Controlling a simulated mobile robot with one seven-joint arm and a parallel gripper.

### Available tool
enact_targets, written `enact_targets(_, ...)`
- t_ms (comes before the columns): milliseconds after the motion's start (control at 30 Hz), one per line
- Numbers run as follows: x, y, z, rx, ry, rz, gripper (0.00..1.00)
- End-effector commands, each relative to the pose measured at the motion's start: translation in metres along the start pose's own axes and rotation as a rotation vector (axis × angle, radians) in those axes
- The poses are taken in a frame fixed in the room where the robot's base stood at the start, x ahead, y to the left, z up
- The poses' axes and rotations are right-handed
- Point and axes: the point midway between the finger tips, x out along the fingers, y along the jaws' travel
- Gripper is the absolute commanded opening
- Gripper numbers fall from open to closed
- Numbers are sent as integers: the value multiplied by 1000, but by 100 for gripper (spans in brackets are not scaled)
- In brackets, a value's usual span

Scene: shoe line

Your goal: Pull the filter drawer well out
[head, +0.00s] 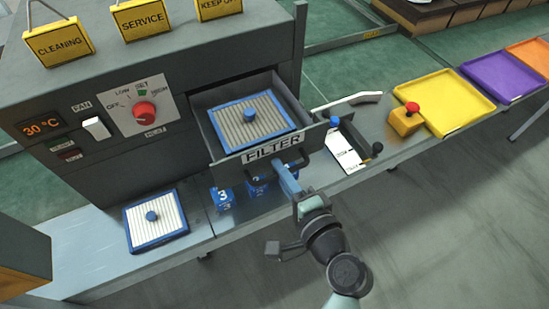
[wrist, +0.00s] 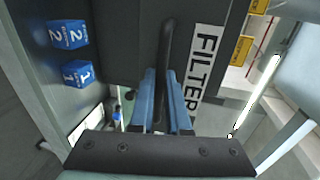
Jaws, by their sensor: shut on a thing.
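The filter drawer (head: 222,155) is pulled out from the dark machine, and a blue-framed pleated filter (head: 252,118) with a blue knob lies in it. Its front carries the white FILTER label (head: 273,147), which also shows in the wrist view (wrist: 203,62). A dark bar handle (wrist: 166,48) stands out from the drawer front. My gripper (head: 288,178) is at the front of the drawer. In the wrist view my blue fingers (wrist: 163,85) are shut on the handle.
A second filter (head: 156,222) lies on the bench at left. Numbered blue cubes (head: 223,198) stand below the drawer. A red heat knob (head: 145,112) is on the machine. A yellow block with a red button (head: 405,119) and a yellow tray (head: 445,103) are at right.

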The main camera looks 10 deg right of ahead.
Motion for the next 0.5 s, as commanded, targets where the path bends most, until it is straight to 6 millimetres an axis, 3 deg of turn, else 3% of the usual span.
enact_targets(433,-4,1,0,0,-1,0,0)
enact_targets(467,-4,1,0,0,-1,0,20)
enact_targets(500,-4,1,0,0,-1,0,27)
